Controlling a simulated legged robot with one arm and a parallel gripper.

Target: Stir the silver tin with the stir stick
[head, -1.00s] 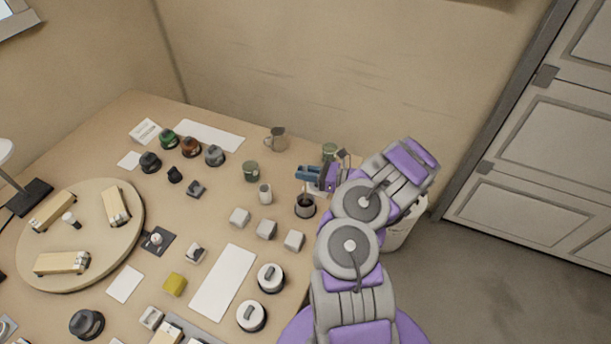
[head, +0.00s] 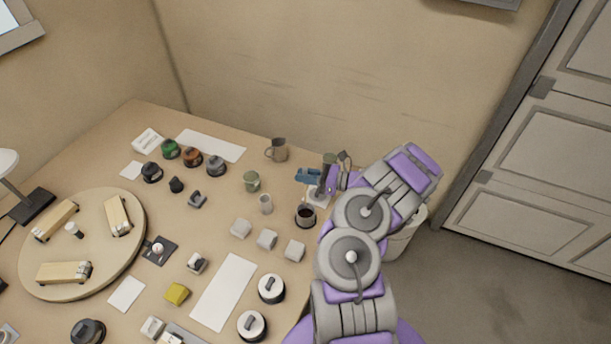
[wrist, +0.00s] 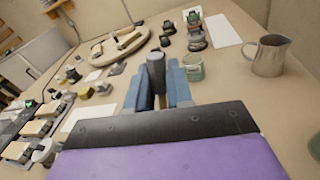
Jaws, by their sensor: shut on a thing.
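My gripper (head: 308,177), with blue fingers, is over the table's right end. In the wrist view, the fingers (wrist: 158,92) are shut on an upright grey cylinder (wrist: 156,68), which looks like the stir stick's handle. The stick's lower end is hidden there. A small silver-grey tin (head: 265,204) stands upright, left of and below my gripper in the head view. I cannot make out its inside. A dark round pot (head: 305,216) stands just below the fingers in the head view, apart from the tin.
A green tin (head: 252,181) stands left of my gripper and a metal pitcher (head: 279,150) behind it. Grey blocks (head: 267,239) lie in front of the silver tin. A round wooden board (head: 100,275) fills the left side. The wall is behind.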

